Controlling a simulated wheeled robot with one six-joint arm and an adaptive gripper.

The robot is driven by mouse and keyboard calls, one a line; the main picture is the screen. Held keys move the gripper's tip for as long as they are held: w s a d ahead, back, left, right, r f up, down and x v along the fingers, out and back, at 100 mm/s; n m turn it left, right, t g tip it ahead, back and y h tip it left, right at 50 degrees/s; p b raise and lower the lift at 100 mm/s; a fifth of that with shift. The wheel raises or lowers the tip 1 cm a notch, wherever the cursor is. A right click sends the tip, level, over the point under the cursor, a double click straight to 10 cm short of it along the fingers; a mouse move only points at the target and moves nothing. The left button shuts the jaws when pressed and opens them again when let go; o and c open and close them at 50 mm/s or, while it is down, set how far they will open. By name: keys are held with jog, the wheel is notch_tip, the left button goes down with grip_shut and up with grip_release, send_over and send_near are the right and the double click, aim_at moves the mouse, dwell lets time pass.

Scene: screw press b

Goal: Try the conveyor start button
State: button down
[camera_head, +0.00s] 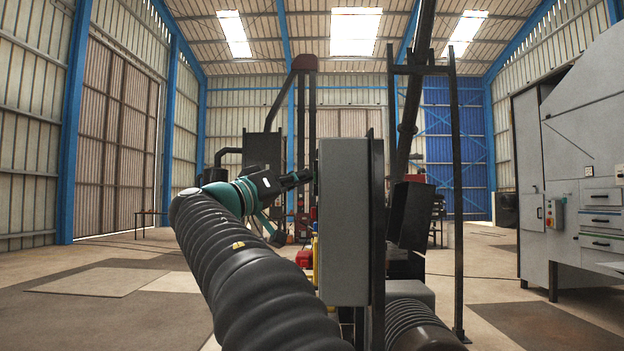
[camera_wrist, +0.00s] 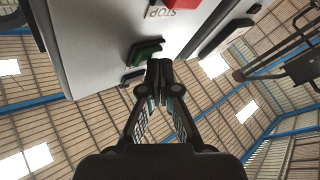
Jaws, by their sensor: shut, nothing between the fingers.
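A green button (camera_wrist: 146,51) sticks out of a pale control panel (camera_wrist: 100,38) in the wrist view. A red button (camera_wrist: 172,3), cut off by the top edge, sits on the same panel beside the printed word STOP. My gripper (camera_wrist: 160,68) is shut and empty, with its fingertips right next to the green button. I cannot tell whether they touch it. In the head view my gripper (camera_head: 309,175) reaches the left side of a tall grey cabinet (camera_head: 343,220). The buttons are hidden there.
A black post frame (camera_head: 457,200) stands right of the cabinet. A large grey machine (camera_head: 585,170) fills the right side. Red and yellow parts (camera_head: 305,258) sit low beside the cabinet. Open floor (camera_head: 90,280) lies to the left.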

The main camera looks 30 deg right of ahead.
jog(key=shift+w+a, duration=0.45)
jog(key=shift+a, duration=0.25)
jog(key=shift+w+a, duration=0.1)
jog(key=shift+w+a+p, duration=0.4)
jog(key=shift+w+a, duration=0.25)
jog(key=shift+a, duration=0.35)
jog(key=shift+w+a+p, duration=0.35)
jog(key=shift+w+a, duration=0.3)
jog(key=shift+a, duration=0.35)
dwell(1.0)
